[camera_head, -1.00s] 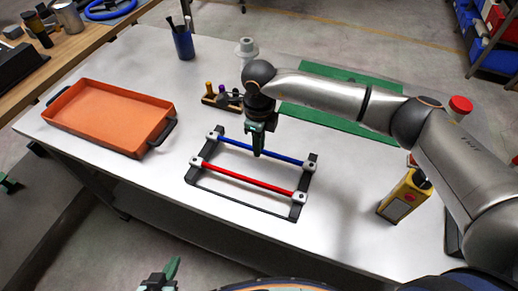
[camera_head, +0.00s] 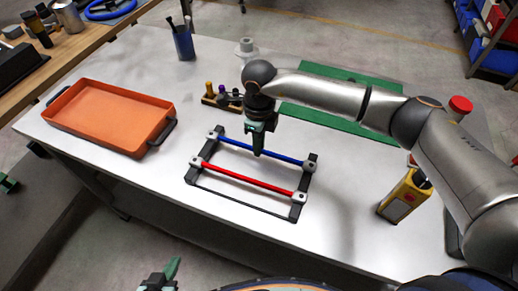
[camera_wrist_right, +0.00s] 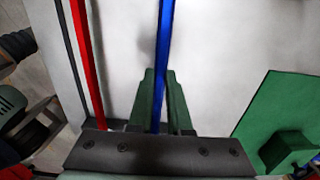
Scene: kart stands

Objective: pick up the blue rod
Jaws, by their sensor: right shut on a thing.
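The blue rod (camera_head: 286,157) spans the back of a dark rectangular stand (camera_head: 246,206), with its ends at the light end blocks. The red rod (camera_head: 240,179) runs parallel in front of it. My right gripper (camera_head: 258,151) points down and is shut on the blue rod near its middle. In the right wrist view the blue rod (camera_wrist_right: 165,40) passes between the green fingers (camera_wrist_right: 161,85), and the red rod (camera_wrist_right: 84,50) lies to the left. My left gripper (camera_head: 163,278) shows only partly at the bottom edge, away from the stand; its opening is unclear.
An orange tray (camera_head: 108,117) with dark handles sits at the table's left. A blue cup with pens (camera_head: 184,44), a small holder with pegs (camera_head: 222,101) and a green mat (camera_head: 340,115) lie behind. A yellow box (camera_head: 404,197) stands at the right.

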